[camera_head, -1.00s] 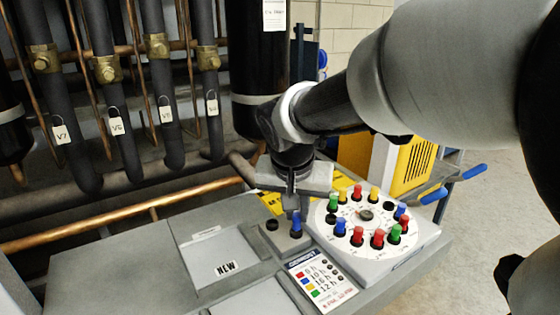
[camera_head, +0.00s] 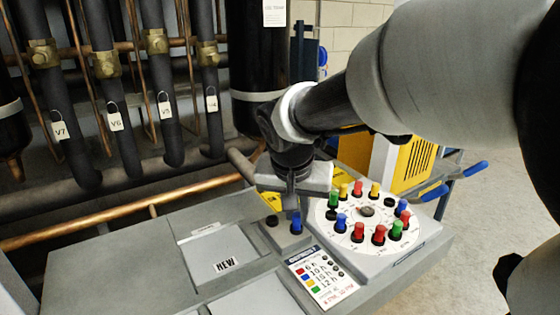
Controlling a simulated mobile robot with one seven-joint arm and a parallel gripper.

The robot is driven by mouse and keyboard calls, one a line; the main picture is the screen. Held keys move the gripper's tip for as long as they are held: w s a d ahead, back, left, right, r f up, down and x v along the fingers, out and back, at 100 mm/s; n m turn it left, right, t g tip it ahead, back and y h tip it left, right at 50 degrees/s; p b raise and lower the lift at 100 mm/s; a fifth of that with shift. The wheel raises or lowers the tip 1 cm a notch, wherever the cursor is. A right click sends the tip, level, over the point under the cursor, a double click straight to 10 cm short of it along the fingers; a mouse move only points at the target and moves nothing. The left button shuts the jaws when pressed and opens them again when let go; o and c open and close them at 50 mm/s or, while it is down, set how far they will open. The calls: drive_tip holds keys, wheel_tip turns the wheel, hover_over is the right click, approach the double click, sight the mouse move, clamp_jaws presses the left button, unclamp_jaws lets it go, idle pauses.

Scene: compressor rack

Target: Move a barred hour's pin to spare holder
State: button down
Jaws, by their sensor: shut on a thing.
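My gripper (camera_head: 293,205) points down over the spare holder (camera_head: 281,238), its fingers shut on the top of a blue pin (camera_head: 296,225). That pin is upright, with its lower end at the holder's right socket; I cannot tell how deep it sits. The holder's left socket (camera_head: 271,221) looks empty and black. The round white dial (camera_head: 366,211) to the right carries red, blue, yellow and green pins around its edge. Two places on it, at the upper right (camera_head: 389,202) and left (camera_head: 331,214), show black with no coloured pin.
A legend card (camera_head: 318,278) lists colours with hours and has red print at its bottom, too small to read surely. A lid marked NEW (camera_head: 220,255) lies left. Pipes with tagged valves (camera_head: 106,65) stand behind. A yellow unit (camera_head: 400,165) stands behind the dial.

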drive_tip(key=shift+f, duration=0.3)
idle(0.5)
drive_tip(key=c, duration=1.6)
unclamp_jaws()
drive_tip(key=shift+r, duration=0.1)
drive_tip(key=p+v, duration=0.3)
drive_tip(key=v, duration=1.4)
drive_tip(key=shift+s+r, duration=0.1)
drive_tip(key=shift+s, duration=0.05)
